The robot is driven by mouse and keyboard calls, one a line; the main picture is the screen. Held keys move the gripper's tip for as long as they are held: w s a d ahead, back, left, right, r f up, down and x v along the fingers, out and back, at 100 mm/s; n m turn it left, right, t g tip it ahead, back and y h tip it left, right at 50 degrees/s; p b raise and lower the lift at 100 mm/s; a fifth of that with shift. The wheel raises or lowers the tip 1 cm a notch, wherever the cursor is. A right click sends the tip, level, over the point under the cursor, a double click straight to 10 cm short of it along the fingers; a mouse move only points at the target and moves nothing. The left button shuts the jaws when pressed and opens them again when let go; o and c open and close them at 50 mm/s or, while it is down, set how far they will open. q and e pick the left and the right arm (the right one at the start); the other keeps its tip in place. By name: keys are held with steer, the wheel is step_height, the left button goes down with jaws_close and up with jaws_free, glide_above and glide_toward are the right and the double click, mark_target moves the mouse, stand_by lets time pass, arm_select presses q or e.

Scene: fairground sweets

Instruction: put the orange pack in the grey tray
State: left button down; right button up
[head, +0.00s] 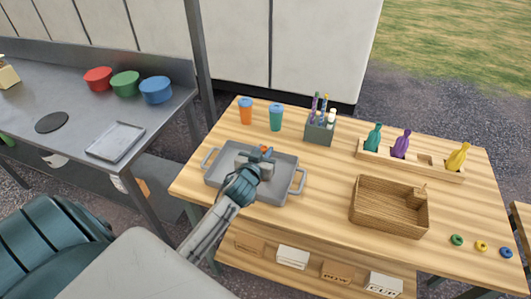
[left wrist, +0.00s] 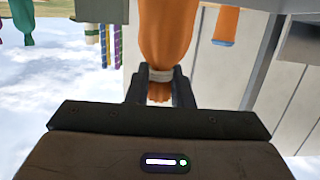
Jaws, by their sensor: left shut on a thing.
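My left gripper (head: 258,160) is over the grey tray (head: 282,180), a two-handled tray at the left of the wooden table. It is shut on the orange pack (head: 267,151), of which only a small orange part shows past the gripper in the head view. In the left wrist view the orange pack (left wrist: 166,35) is large, and its pale tied neck sits between the fingertips (left wrist: 160,80). The head view does not clearly show whether the pack touches the tray floor. My right gripper is not in view.
Orange and teal cups (head: 246,111) and a grey pen holder (head: 319,130) stand behind the tray. To the right are a wooden basket (head: 389,212), a rack (head: 375,155) with coloured bags, and small rings (head: 481,246). A metal counter (head: 60,100) with bowls stands at left.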

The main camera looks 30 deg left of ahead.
arm_select(q)
steer(key=shift+w+a+f, duration=0.25)
steer(key=c, duration=1.5)
jaws_free()
steer(key=shift+s, duration=0.1)
steer(key=shift+c, duration=0.2)
steer(key=shift+o, duration=1.3)
steer(key=shift+s+d+r, duration=0.1)
steer(key=shift+d+r, duration=0.05)
steer(key=shift+s, duration=0.1)
steer(key=b+v, duration=0.3)
steer(key=v, duration=0.9)
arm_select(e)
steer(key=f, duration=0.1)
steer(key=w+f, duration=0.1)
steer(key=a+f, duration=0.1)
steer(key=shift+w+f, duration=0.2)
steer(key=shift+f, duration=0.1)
arm_select(q)
steer(key=shift+r, duration=0.1)
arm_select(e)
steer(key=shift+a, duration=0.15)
